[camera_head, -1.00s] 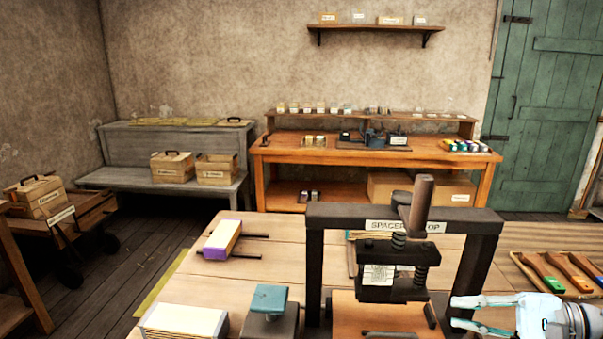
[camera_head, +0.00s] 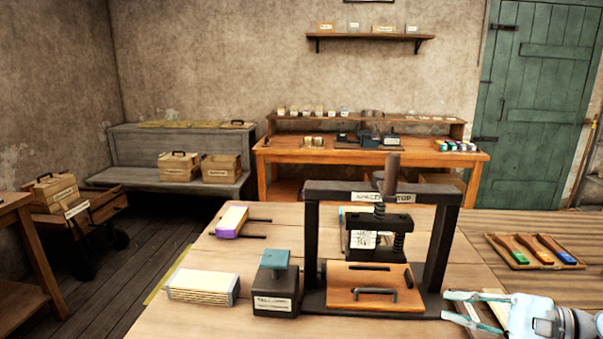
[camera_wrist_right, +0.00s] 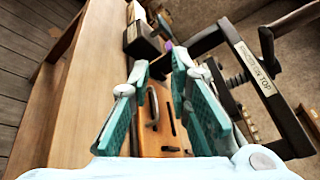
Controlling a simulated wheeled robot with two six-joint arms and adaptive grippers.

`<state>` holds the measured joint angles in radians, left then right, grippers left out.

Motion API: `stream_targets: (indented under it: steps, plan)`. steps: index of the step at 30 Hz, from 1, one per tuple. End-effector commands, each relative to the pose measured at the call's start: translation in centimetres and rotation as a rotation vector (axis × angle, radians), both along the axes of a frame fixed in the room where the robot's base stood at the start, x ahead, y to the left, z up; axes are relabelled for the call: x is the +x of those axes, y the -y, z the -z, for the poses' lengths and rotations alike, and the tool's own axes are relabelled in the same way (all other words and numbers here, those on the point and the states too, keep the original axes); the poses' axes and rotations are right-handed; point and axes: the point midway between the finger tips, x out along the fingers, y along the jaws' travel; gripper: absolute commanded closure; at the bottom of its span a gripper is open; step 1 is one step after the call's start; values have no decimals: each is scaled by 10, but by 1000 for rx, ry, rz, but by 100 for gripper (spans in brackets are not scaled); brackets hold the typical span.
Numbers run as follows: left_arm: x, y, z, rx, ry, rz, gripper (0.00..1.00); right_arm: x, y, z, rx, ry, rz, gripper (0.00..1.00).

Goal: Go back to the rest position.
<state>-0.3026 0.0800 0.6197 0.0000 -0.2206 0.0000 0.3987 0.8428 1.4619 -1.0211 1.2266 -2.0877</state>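My right gripper (camera_head: 474,308) is at the lower right of the head view, beside the right post of the black handwheel press (camera_head: 446,240). Its teal fingers stand apart with nothing between them, as the right wrist view (camera_wrist_right: 162,85) also shows. The press has a vertical handle (camera_head: 391,175) on top and a wooden board with a dark handle (camera_head: 370,288) at its base. In the wrist view the press frame (camera_wrist_right: 252,65) is to the right of the fingers, and the board (camera_wrist_right: 158,125) lies beyond them. My left gripper is not in view.
On the table stand a teal-topped block (camera_head: 275,284), a pale bundle (camera_head: 202,287) and a purple-ended block (camera_head: 232,221). A tray of colored-handled tools (camera_head: 533,251) lies at the right. A workbench (camera_head: 340,155) stands at the back wall.

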Motion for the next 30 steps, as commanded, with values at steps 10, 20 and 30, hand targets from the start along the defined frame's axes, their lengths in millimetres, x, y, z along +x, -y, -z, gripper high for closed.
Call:
stream_targets:
  steps: [10, 20, 30]
  plan:
    - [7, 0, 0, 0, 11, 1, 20, 21, -23, -16, 458, -204, 181, 82]
    - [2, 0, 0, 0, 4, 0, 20, 28, 13, 21, 1604, -810, 500, 82]
    - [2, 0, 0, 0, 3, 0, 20, -116, 24, 222, -2367, 968, -786, 82]
